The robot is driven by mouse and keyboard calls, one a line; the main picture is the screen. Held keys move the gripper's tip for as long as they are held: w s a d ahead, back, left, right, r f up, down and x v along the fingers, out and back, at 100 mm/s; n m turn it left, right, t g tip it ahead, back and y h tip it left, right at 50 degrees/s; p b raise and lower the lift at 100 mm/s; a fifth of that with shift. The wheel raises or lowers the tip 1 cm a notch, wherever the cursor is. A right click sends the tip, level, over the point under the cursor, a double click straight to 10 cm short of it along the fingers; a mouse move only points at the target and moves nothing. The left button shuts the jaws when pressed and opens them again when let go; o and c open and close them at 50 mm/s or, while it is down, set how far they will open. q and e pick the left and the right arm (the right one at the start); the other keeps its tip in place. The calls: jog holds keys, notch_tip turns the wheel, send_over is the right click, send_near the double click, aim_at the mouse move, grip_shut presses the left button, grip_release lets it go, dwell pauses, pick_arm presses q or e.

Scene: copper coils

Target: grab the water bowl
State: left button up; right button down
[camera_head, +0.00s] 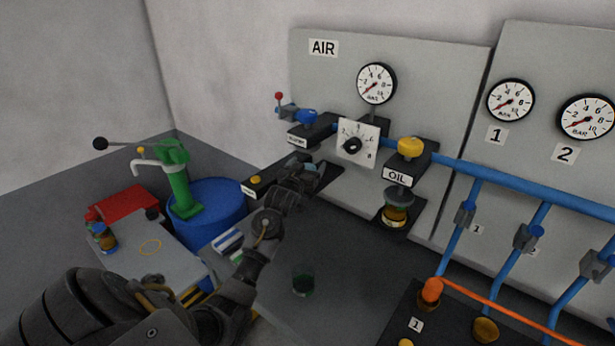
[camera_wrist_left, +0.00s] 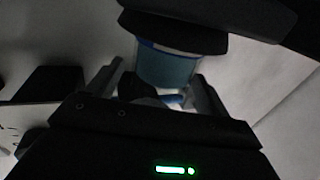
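The water bowl (camera_wrist_left: 168,66) is a translucent blue cup hanging under a dark housing in the left wrist view. My left gripper (camera_wrist_left: 158,88) is open, with one finger on each side of the bowl's lower part; I cannot tell whether they touch it. In the head view my left gripper (camera_head: 307,172) is raised just below the black unit labelled WATER (camera_head: 312,132) on the grey panel. The gripper mostly hides the bowl there. My right gripper is not in view.
The OIL unit (camera_head: 398,176) with its amber bowl (camera_head: 395,214) hangs to the right. A small dark cup (camera_head: 303,283) stands on the dark surface below. A blue drum (camera_head: 212,212) with a green pump (camera_head: 180,185) is at left. Blue pipes (camera_head: 450,248) run at right.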

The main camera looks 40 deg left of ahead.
pick_arm(q)
jog(key=c, duration=1.1)
